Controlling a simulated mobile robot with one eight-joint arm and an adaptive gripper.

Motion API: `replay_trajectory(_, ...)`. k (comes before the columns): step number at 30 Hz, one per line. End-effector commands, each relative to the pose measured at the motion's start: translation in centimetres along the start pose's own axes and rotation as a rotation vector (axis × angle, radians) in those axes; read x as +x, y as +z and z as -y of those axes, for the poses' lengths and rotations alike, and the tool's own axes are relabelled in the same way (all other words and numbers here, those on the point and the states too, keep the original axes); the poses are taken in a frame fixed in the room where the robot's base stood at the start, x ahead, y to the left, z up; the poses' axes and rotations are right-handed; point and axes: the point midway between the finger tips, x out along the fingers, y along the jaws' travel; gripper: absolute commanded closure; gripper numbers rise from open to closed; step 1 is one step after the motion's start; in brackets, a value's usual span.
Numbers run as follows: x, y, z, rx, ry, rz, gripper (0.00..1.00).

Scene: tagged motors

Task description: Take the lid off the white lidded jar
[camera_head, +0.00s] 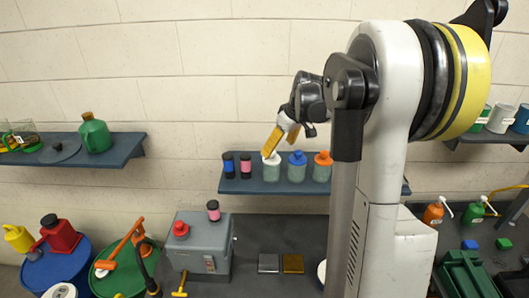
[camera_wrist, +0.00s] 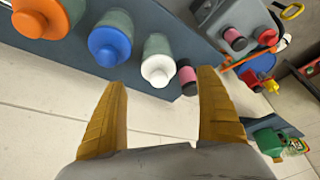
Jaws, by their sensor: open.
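The white lidded jar (camera_head: 271,172) stands upright on the middle wall shelf, its greenish body topped by a white lid (camera_wrist: 157,66). My gripper (camera_head: 279,147) is just above and in front of this jar in the head view, with one yellow finger overlapping the lid's edge. In the wrist view my gripper (camera_wrist: 163,76) is open, its yellow fingers spread to either side of the white lid with nothing held between them. I cannot tell whether a finger touches the lid. The lid is on the jar.
A blue-lidded jar (camera_head: 297,170) and an orange-lidded jar (camera_head: 322,168) stand close to the right on the shelf (camera_head: 262,187). A pink-banded dark cylinder (camera_head: 246,166) and a blue-banded one (camera_head: 228,166) stand to the left.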

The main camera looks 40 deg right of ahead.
Motion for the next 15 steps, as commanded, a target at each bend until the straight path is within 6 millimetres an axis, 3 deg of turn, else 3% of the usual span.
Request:
replay_trajectory(8, 2.7, -0.3, -0.1, -0.002, 0.0, 0.0, 0.16)
replay_trajectory(15, 6.3, -0.7, -0.4, 0.0, 0.0, 0.0, 0.16)
